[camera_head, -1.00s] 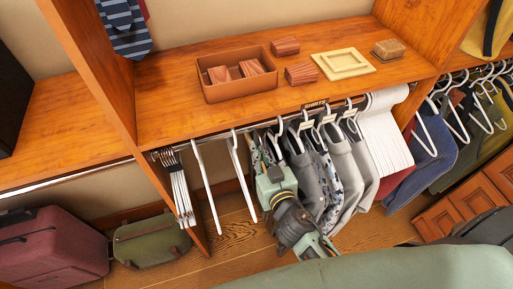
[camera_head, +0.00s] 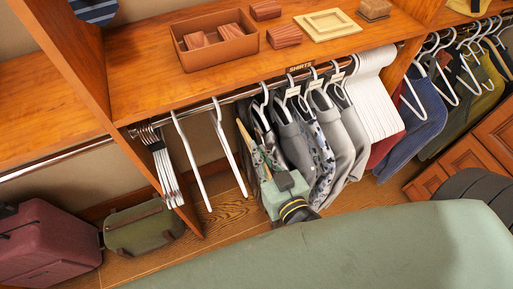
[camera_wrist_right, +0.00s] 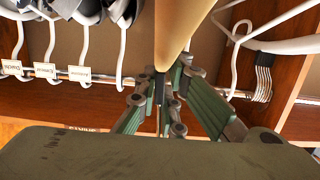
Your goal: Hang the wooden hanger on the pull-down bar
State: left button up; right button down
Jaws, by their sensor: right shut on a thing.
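The wooden hanger (camera_wrist_right: 183,30) shows in the right wrist view as a smooth tan piece between the fingers of my right gripper (camera_wrist_right: 165,88). The gripper is shut on it. In the head view my right gripper (camera_head: 268,178) is below the rod, in front of the grey shirts, and a thin tan edge of the hanger (camera_head: 246,143) shows beside it. The hanger's hook is not clear to me. The metal bar (camera_head: 196,109) runs under the shelf, above the gripper; it also shows in the wrist view (camera_wrist_right: 65,77). My left gripper is not in view.
Grey shirts (camera_head: 297,145) hang close right of my gripper, then white hangers (camera_head: 376,100). Two empty white hangers (camera_head: 189,160) and a bunched set (camera_head: 163,170) hang to the left. Bar room lies between the empty hangers and shirts. The shelf (camera_head: 150,70) holds a brown box (camera_head: 213,58).

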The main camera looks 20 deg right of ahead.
jog(key=s+b, duration=0.1)
jog(key=s, duration=0.1)
jog(key=s+b, duration=0.3)
jog(key=s, duration=0.2)
jog(key=shift+d+f+b, duration=0.1)
jog(key=shift+f+b, duration=0.15)
jog(key=shift+b, duration=0.15)
jog(key=shift+s+r+b, duration=0.25)
jog(key=shift+s+b, duration=0.05)
jog(key=shift+s, duration=0.25)
jog(key=shift+r, duration=0.1)
